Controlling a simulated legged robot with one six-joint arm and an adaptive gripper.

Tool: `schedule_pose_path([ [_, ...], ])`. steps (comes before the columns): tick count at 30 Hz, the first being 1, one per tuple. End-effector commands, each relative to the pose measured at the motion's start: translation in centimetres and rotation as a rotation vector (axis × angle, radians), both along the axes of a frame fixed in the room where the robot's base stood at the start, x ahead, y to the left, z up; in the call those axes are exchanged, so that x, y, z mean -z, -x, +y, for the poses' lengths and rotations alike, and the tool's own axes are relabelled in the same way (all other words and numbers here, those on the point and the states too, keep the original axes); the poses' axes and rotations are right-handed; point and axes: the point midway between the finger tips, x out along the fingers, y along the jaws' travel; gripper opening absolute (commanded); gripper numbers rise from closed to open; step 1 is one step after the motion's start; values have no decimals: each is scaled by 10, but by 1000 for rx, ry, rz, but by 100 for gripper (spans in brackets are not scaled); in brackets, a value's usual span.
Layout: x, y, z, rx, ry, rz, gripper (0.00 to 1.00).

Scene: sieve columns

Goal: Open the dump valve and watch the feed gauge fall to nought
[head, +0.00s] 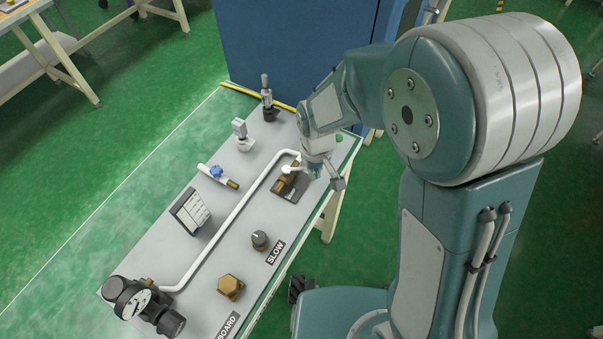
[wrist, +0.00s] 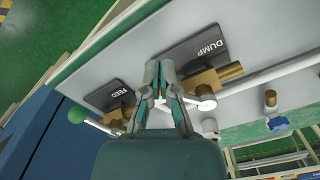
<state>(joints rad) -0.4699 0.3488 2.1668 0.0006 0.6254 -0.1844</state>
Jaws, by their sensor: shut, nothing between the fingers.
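The dump valve is a brass body (wrist: 212,80) beside a dark plate lettered DUMP (wrist: 195,52) in the wrist view. Its white handle (wrist: 204,98) lies beside my gripper's right finger; I cannot tell whether they touch. In the head view the brass valve (head: 283,184) sits on the bench's right part, partly covered by my gripper (head: 312,172). My gripper (wrist: 160,78) is shut and empty in the wrist view, between the DUMP and FEED plates. A round dial gauge (head: 132,301) stands at the bench's near left end; its reading is too small to tell.
The feed valve, with a FEED plate (wrist: 117,95) and green knob (wrist: 78,114), lies left of my gripper. A white pipe (head: 222,226) crosses the bench (head: 200,262).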

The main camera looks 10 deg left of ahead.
Motion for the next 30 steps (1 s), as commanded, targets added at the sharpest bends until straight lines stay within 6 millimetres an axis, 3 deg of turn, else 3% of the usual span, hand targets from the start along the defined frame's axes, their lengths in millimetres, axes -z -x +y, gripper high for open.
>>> schedule_pose_path([
  [23,0,-17,1,-1,0,0,0],
  [30,0,-31,4,0,1,1,0],
])
